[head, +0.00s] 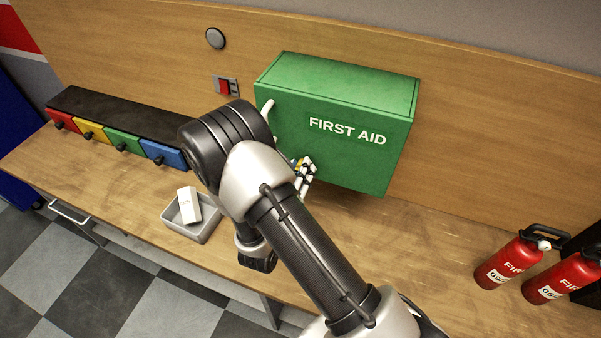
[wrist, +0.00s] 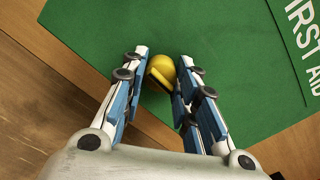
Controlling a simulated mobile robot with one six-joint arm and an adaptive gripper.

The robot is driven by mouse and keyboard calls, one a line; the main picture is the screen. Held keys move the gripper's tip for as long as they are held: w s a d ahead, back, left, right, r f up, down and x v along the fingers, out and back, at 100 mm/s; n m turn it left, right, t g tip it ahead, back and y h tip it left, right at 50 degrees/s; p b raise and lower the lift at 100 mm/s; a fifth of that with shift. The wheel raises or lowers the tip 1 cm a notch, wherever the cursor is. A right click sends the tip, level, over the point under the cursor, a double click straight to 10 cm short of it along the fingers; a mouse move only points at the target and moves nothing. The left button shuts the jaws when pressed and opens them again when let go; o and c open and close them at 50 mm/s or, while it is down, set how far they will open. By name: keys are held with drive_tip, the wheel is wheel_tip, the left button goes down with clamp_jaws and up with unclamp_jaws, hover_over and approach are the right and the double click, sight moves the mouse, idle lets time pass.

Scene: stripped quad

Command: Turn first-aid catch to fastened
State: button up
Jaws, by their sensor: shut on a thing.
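The green first-aid box (head: 340,90) hangs on the wood wall panel above the bench. It also fills much of the wrist view (wrist: 225,45). The catch is a small yellow knob with a dark-edged bar (wrist: 162,70) on the box's front, low on the face. My gripper (wrist: 163,64) reaches the box front with one finger on each side of the catch and is shut on it. In the head view my gripper (head: 304,168) is at the lower left of the box front, partly behind my arm. The fingers hide part of the catch, so its exact angle is hard to tell.
A grey tray (head: 202,232) holding a white carton (head: 188,204) stands on the bench left of my arm. Coloured drawers (head: 122,142) line the back left. A red switch (head: 225,87) is on the wall. Red extinguishers (head: 508,262) stand at right.

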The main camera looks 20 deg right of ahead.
idle(0.5)
drive_tip(key=o, duration=1.1)
drive_tip(key=shift+c, duration=0.2)
drive_tip(key=v, duration=1.2)
